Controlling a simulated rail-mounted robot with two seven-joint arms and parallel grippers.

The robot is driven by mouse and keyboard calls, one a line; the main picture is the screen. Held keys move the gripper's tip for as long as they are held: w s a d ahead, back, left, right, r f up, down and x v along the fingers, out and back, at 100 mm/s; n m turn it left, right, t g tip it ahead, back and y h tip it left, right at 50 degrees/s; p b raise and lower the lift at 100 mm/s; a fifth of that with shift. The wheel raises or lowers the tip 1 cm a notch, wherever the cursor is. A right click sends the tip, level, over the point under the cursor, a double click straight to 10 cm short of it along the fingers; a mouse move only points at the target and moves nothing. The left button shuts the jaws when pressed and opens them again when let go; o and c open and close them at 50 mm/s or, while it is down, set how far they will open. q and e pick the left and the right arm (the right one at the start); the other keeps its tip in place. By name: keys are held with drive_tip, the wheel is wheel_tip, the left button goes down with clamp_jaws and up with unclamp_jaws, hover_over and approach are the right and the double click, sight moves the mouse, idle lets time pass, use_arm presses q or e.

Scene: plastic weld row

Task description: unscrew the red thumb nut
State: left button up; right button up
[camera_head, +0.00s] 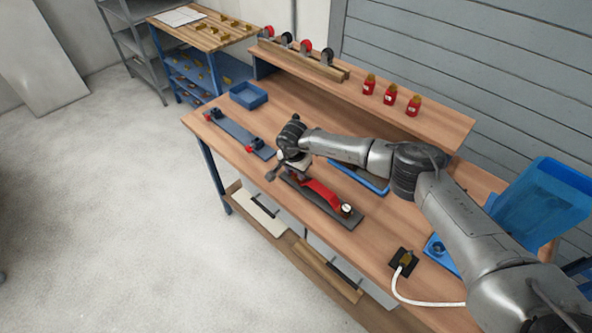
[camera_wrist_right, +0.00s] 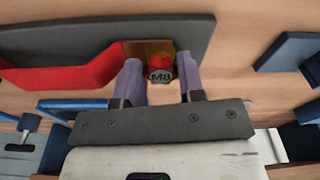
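The red thumb nut (camera_wrist_right: 160,63), with a grey face marked M8, sits over a brownish patch on the dark plate (camera_wrist_right: 195,28). In the right wrist view my right gripper (camera_wrist_right: 159,66) is open, with one finger on each side of the nut. A gap seems to show on both sides; contact is unclear. A curved red part (camera_wrist_right: 60,75) lies along the same plate. In the head view the red part (camera_head: 320,195) and plate (camera_head: 352,217) are on the bench, my right gripper (camera_head: 280,170) at their far left end. The nut is hidden there. My left gripper is not in view.
A dark strip (camera_head: 238,134) with red pieces and a blue tray (camera_head: 248,96) are farther left on the bench. A raised shelf (camera_head: 430,125) holds red bottles (camera_head: 390,94). A black block (camera_head: 403,262) with a white cable and a blue bin (camera_head: 540,200) are right.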

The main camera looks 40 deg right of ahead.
drive_tip(key=c, duration=0.4)
drive_tip(key=shift+o, duration=0.2)
drive_tip(key=n+b, duration=0.1)
drive_tip(key=n, duration=0.2)
drive_tip(key=shift+f, duration=0.1)
drive_tip(key=n+b, duration=0.2)
drive_tip(key=n, duration=0.3)
drive_tip(key=shift+n+t+y, duration=0.4)
drive_tip(key=n+b, duration=0.1)
drive_tip(key=n, duration=0.2)
drive_tip(key=shift+n+b, duration=0.3)
drive_tip(key=shift+b, duration=0.1)
drive_tip(key=shift+n+y, duration=0.3)
drive_tip(key=shift+n, duration=0.4)
drive_tip(key=shift+r, duration=0.2)
drive_tip(key=o, duration=0.8)
drive_tip(key=shift+d, duration=0.1)
drive_tip(key=shift+o, duration=0.2)
